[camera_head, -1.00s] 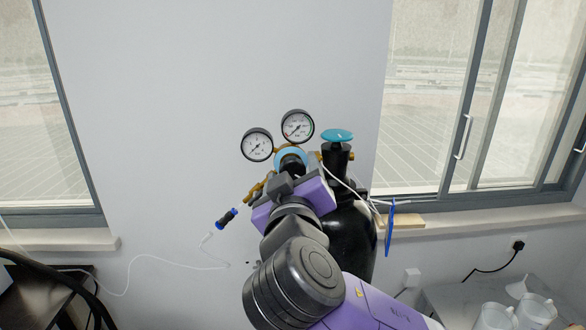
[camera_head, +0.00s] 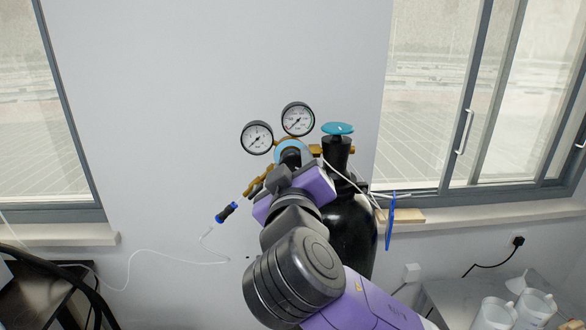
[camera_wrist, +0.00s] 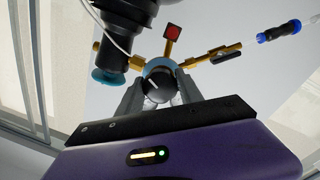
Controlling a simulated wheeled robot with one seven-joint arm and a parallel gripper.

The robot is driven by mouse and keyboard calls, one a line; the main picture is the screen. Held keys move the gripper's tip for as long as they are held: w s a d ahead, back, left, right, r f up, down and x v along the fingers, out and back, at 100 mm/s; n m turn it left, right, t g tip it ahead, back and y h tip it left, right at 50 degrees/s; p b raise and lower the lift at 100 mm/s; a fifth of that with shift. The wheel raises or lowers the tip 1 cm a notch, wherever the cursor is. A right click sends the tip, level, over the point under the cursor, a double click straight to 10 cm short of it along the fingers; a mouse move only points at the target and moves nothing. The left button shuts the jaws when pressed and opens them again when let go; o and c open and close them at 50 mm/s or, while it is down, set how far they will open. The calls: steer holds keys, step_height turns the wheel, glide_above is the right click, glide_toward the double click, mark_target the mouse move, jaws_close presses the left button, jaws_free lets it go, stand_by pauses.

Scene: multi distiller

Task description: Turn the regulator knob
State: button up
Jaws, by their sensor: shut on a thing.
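The regulator has two round white-faced gauges, the left one (camera_head: 257,138) and the right one (camera_head: 298,119), above brass fittings. Its black knob (camera_wrist: 158,84) has a white mark and sits in front of a light-blue ring (camera_wrist: 160,64). My gripper (camera_wrist: 158,93) is shut on the knob, with one grey finger on each side of it. In the head view my wrist hides most of the knob; the blue ring (camera_head: 289,147) shows above it.
A black gas cylinder (camera_head: 352,232) with a teal valve handwheel (camera_head: 338,128) stands close on the right. A blue-and-black connector (camera_head: 227,212) on a thin white tube hangs at the left. Beakers (camera_head: 493,312) stand at the lower right.

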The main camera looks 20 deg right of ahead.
steer(key=shift+f+n+b, duration=0.2)
steer(key=shift+n+b, duration=0.4)
steer(key=shift+n, duration=0.5)
steer(key=n, duration=0.2)
steer(key=shift+d+r+n, duration=0.1)
steer(key=shift+r+n, duration=0.1)
steer(key=shift+n, duration=0.2)
steer(key=n+t+p, duration=0.1)
steer(key=n, duration=0.5)
steer(key=shift+r+n, duration=0.15)
steer(key=shift+n, duration=0.15)
steer(key=n+y+p, duration=0.1)
steer(key=n+p, duration=0.1)
steer(key=n, duration=0.4)
steer(key=shift+r+n, duration=0.1)
steer(key=shift+n, duration=0.3)
steer(key=n+p, duration=0.2)
steer(key=n, duration=0.3)
steer(key=shift+y, duration=0.3)
steer(key=shift+n, duration=0.3)
steer(key=shift+a, duration=0.2)
steer(key=o, duration=1.3)
steer(key=shift+o, duration=0.2)
steer(key=shift+d, duration=0.1)
